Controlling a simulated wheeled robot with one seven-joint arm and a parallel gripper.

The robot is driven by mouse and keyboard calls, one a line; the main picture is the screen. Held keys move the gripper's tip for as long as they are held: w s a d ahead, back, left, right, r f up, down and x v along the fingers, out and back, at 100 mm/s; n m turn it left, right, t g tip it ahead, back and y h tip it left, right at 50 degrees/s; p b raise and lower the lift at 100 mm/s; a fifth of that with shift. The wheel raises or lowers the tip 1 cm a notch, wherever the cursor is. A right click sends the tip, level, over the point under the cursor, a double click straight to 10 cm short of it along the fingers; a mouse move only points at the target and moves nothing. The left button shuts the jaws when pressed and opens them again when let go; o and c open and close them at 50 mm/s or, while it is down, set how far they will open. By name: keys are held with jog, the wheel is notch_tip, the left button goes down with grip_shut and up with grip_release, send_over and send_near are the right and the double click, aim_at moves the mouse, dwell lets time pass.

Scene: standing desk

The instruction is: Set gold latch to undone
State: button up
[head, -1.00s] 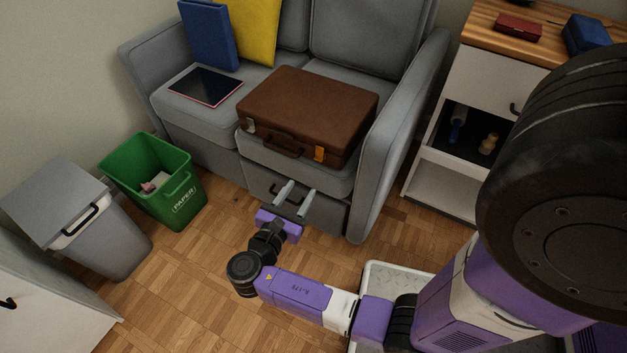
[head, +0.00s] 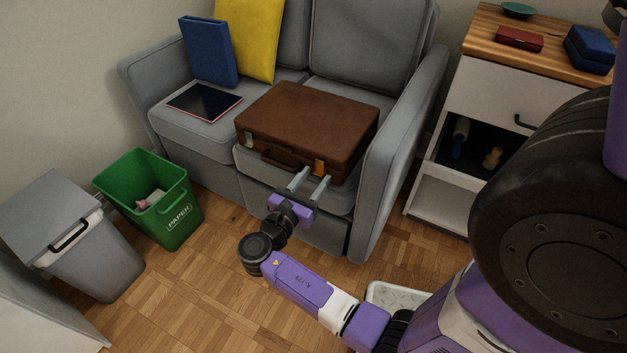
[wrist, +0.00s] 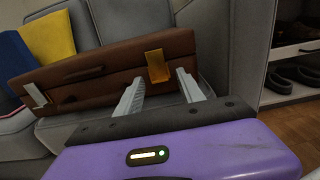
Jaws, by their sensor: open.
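A closed brown suitcase (head: 310,125) lies flat on the grey sofa seat. The gold latch (head: 320,167) is at the right end of its front face; it also shows in the wrist view (wrist: 157,66) as an upright gold plate. A silver latch (head: 249,139) is at the left end, with the dark handle (head: 281,162) between them. My gripper (head: 309,183) is open and empty, just in front of the suitcase near the gold latch. In the wrist view, its two fingers (wrist: 160,90) point at the suitcase, one on each side below the gold latch. They appear apart from it.
The sofa armrest (head: 395,150) rises to the right of the suitcase. A tablet (head: 204,101), a blue book-like item (head: 208,50) and a yellow cushion (head: 248,38) are at left. A green paper bin (head: 150,200) stands on the floor.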

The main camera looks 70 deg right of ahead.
grip_shut()
jog(key=shift+r+p, duration=0.15)
jog(key=shift+p, duration=0.15)
